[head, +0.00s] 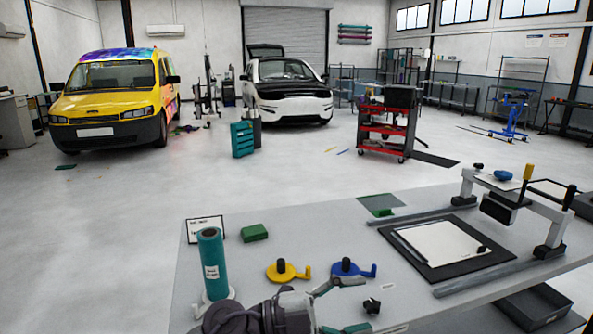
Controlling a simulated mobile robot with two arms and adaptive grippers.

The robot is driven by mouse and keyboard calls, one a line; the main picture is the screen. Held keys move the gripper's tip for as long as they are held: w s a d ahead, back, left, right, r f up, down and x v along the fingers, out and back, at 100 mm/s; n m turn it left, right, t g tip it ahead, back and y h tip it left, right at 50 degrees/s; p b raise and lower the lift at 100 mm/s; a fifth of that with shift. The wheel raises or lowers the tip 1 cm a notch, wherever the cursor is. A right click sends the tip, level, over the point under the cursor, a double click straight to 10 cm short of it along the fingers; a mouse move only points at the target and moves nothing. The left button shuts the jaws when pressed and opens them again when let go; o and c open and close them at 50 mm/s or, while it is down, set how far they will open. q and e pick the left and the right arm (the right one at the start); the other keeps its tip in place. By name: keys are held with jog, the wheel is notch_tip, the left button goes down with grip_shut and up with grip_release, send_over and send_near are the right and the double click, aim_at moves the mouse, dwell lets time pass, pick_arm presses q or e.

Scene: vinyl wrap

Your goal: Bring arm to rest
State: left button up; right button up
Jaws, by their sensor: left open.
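My left gripper (364,304) is at the bottom middle of the head view, over the near part of the grey workbench (330,220). Its two teal-grey fingers are spread apart. A small black knob-like part (371,306) shows close to the fingertips; nothing is visibly gripped. My left arm (245,315) comes in from the bottom left edge. Its lower part is cut off by the frame. My right gripper is not in view.
A teal roll (211,265) stands upright left of the gripper. A green block (255,233), a yellow disc tool (286,271) and a blue one (349,268) lie beyond it. A gantry fixture (503,200) stands over a black-framed white sheet (446,243) on the right.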

pick_arm(q)
jog(key=w+a+f+n+t+y, duration=0.1)
jog(key=w+a+n+t+y, duration=0.1)
jog(key=a+n+t+y, duration=0.5)
jog(key=w+a+f+n+t+y, duration=0.1)
jog(key=w+a+n+t+y, duration=0.25)
jog(key=a+n+t, duration=0.85)
jog(key=s+a+f+n+g+y, duration=0.3)
jog(key=a+f+n+g+y, duration=0.1)
jog(key=f, duration=0.3)
jog(key=s+a+f+n+g+y, duration=0.3)
jog(key=s+f+n+y, duration=0.1)
jog(key=f, duration=0.3)
jog(key=s+a+f+g, duration=0.2)
jog(key=s+f+g, duration=0.45)
jog(key=s, duration=0.45)
jog(key=s+a+f+g, duration=0.2)
jog(key=s+f+g, duration=0.4)
jog(key=s, duration=0.5)
notch_tip(320, 180, down, 25)
jog(key=s, duration=0.1)
jog(key=s+a+f, duration=0.3)
jog(key=s+f, duration=1.4)
jog(key=shift+m+g, duration=0.4)
jog(key=shift+g, duration=0.05)
